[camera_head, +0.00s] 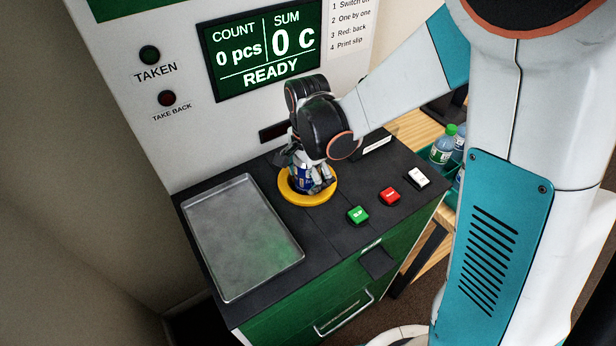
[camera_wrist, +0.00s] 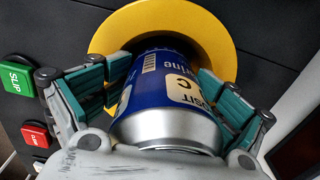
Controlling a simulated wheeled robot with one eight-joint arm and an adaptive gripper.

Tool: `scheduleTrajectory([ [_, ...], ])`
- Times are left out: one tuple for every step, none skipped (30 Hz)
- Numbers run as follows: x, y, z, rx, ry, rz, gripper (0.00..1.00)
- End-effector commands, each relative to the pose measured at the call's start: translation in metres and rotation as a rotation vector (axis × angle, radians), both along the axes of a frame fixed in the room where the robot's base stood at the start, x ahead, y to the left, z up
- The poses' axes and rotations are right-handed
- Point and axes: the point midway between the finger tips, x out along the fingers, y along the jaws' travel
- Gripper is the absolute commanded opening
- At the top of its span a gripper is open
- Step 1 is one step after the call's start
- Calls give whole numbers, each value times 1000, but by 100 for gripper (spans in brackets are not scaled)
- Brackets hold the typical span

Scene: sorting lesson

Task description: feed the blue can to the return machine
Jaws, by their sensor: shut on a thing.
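The blue can (camera_wrist: 152,85) is between the fingers of my gripper (camera_wrist: 165,90) in the wrist view, with its silver end toward the camera. In the head view the can (camera_head: 303,180) shows as a small blue patch under my gripper (camera_head: 312,172). The gripper is shut on the can, at the yellow ring (camera_head: 294,195) of the return machine (camera_head: 165,120). The ring (camera_wrist: 218,22) surrounds the can's far end in the wrist view. Whether the can touches the ring's bottom is hidden. The display (camera_head: 265,48) reads 0 pcs, 0 C, READY.
A metal tray (camera_head: 240,238) lies left of the ring. A green button (camera_head: 358,214), a red button (camera_head: 389,196) and a white button (camera_head: 417,178) are on the right. Bottles (camera_head: 443,145) stand in a green crate beyond. Two lamps, TAKEN (camera_head: 149,55) and TAKE BACK (camera_head: 167,98), look dark.

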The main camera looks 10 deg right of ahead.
Motion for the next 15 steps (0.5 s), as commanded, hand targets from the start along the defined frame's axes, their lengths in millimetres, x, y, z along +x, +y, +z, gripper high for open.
scheduleTrajectory([
  [-2,0,-3,0,2,0,65],
  [-1,0,-2,0,2,0,66],
  [-1,0,-2,0,2,0,89],
  [-1,0,-2,0,2,0,96],
  [-1,0,-2,0,2,0,100],
  [-1,0,-2,0,1,0,100],
  [-1,0,-2,0,1,0,100],
  [-1,0,-2,0,1,0,100],
  [-1,0,-1,0,1,0,100],
  [-1,0,-1,1,0,0,100],
  [-1,0,-1,1,0,0,100],
  [0,0,-1,1,0,0,100],
  [0,0,-1,1,0,0,100],
  [0,0,-1,1,0,0,100],
  [0,0,-1,1,0,0,100],
])
